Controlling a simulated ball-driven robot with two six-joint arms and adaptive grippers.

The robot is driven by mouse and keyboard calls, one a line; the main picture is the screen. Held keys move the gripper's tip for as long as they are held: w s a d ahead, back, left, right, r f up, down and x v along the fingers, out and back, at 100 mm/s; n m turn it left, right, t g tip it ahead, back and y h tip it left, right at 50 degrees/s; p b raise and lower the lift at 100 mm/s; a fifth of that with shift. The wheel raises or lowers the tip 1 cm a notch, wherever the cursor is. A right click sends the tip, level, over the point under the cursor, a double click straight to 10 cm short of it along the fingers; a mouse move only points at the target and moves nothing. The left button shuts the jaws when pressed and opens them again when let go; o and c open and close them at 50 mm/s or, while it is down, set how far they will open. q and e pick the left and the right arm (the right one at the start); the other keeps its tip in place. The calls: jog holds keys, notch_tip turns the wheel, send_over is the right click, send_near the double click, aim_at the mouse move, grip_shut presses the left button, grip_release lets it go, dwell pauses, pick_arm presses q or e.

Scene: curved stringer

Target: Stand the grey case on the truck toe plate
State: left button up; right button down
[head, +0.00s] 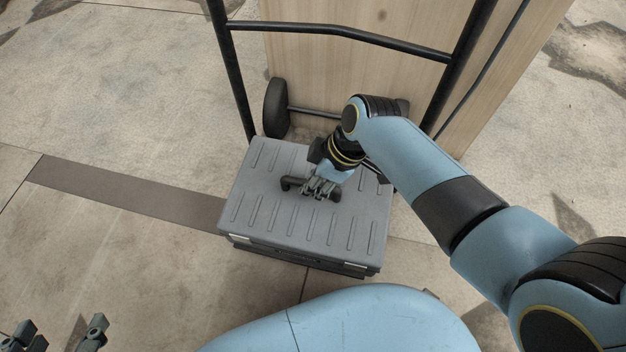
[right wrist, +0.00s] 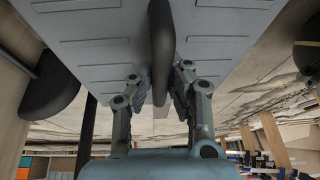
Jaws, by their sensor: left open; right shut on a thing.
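The grey case (head: 300,225) has a ribbed lid and a dark handle (head: 291,183) on top. In the head view it is at the middle, in front of the hand truck (head: 338,33), and it hides the toe plate. My right gripper (head: 319,188) is shut on the handle. The right wrist view shows the handle (right wrist: 161,45) between the fingers (right wrist: 158,90), close to the ribbed lid (right wrist: 90,50). I cannot tell whether the case rests on the plate or hangs above it. My left gripper (head: 60,335) is open and empty at the bottom left, away from the case.
The truck has black rails and a black wheel (head: 276,108) behind the case. A wooden panel (head: 350,70) stands behind the truck. A dark strip (head: 120,188) runs along the floor to the left. The floor at left is clear.

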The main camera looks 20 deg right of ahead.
jog(key=shift+w+r, duration=0.1)
jog(key=c, duration=1.4)
grip_release()
jog(key=shift+o, duration=0.2)
